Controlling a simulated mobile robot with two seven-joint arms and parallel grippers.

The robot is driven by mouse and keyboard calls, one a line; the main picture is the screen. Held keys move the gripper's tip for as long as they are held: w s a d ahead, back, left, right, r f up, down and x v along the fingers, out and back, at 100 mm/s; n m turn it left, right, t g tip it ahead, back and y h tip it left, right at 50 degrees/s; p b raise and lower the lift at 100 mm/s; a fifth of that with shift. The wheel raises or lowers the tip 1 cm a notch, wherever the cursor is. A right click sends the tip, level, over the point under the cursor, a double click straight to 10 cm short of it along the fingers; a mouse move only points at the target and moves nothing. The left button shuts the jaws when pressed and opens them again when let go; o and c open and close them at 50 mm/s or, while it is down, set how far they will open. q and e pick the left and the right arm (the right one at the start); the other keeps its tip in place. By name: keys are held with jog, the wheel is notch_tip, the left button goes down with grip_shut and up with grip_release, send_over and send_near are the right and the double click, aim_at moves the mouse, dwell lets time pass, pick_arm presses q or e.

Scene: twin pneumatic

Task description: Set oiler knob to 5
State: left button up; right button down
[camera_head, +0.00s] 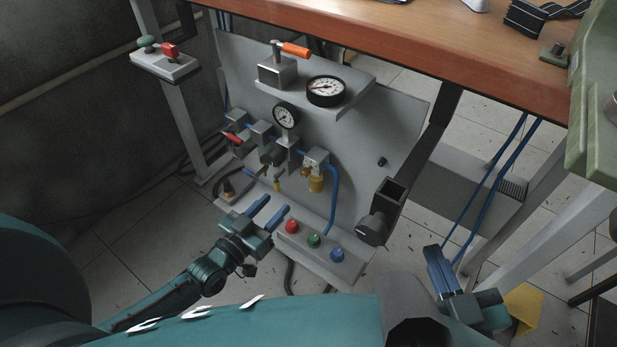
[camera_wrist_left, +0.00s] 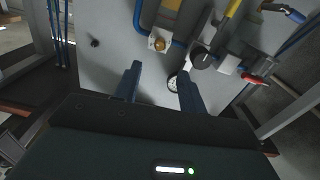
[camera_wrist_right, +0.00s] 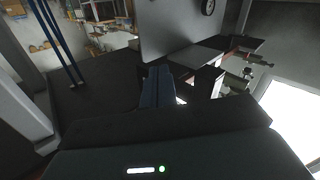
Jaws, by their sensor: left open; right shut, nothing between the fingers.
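The oiler appears to be the grey block with a yellow bowl (camera_head: 317,184) at the right end of the row of air units on the grey panel (camera_head: 393,130). A small round brass part, possibly its knob, shows in the left wrist view (camera_wrist_left: 159,44); its setting is too small to read. My left gripper (camera_head: 272,209) is open and empty, below and left of the oiler. In the left wrist view its fingers (camera_wrist_left: 158,70) point towards the brass part, apart from it. My right gripper (camera_head: 434,249) is shut and empty, away to the lower right.
Red (camera_head: 292,226), green (camera_head: 314,240) and blue (camera_head: 337,255) buttons sit on a ledge below the oiler. A blue hose (camera_head: 334,200) runs down beside it. Gauges (camera_head: 326,91) and an orange-handled valve (camera_head: 295,49) are above. A wooden tabletop (camera_head: 420,50) overhangs the right side.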

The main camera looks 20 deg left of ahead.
aim_at(303, 175)
pick_arm(q)
jog(key=b+x, duration=0.3)
jog(key=x, duration=0.8)
jog(key=shift+f, duration=0.1)
jog(key=shift+w+d, duration=0.2)
jog(key=shift+w, duration=0.4)
pick_arm(e)
jog(key=shift+s+a+n+t+y, duration=0.15)
jog(key=shift+a+n+t+y, duration=0.25)
jog(key=shift+a+t+y, duration=0.35)
pick_arm(q)
jog(key=shift+c, duration=0.2)
pick_arm(e)
jog(key=shift+d, duration=0.1)
pick_arm(q)
grip_shut()
